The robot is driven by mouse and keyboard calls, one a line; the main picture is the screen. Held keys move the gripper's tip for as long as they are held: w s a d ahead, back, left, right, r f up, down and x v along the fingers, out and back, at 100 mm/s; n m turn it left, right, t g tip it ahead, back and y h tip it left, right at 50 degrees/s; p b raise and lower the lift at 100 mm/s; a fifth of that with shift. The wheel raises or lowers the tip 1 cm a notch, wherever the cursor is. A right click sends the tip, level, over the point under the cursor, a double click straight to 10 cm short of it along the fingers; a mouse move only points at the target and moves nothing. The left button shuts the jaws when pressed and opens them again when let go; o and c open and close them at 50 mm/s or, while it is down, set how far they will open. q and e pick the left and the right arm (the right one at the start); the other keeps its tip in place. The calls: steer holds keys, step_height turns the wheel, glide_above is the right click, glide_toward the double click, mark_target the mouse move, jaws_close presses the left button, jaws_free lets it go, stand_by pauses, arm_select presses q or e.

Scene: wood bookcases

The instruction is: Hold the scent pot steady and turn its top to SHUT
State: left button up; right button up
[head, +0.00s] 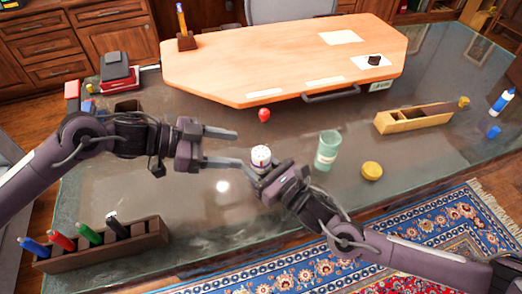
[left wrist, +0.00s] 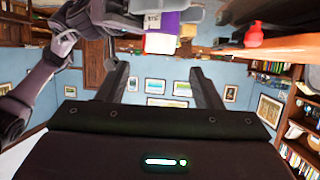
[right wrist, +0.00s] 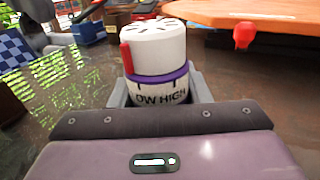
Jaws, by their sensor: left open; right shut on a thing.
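The scent pot (head: 261,155) stands upright near the middle of the desk. In the right wrist view the pot (right wrist: 155,50) has a white slotted top with a red tab on its left side. Below are a purple band and a pale body with lettering reading "OW HIGH". My right gripper (head: 262,173) is shut on the lower body. My left gripper (head: 238,148) is open and empty, just left of the pot, its fingers pointing right. The left wrist view shows part of the pot (left wrist: 160,44), upside down, beyond the open fingers. Any SHUT mark is not visible.
A red knob-like item (head: 264,114) is behind the pot. A green cup (head: 327,150) and a yellow round item (head: 371,171) are to the right. A wooden marker rack (head: 135,245) is at the front left. A raised wooden board (head: 290,65) spans the back.

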mark_target(259, 152)
arm_select(q)
steer(key=x, duration=0.8)
steer(key=shift+d, duration=0.1)
steer(key=c, duration=1)
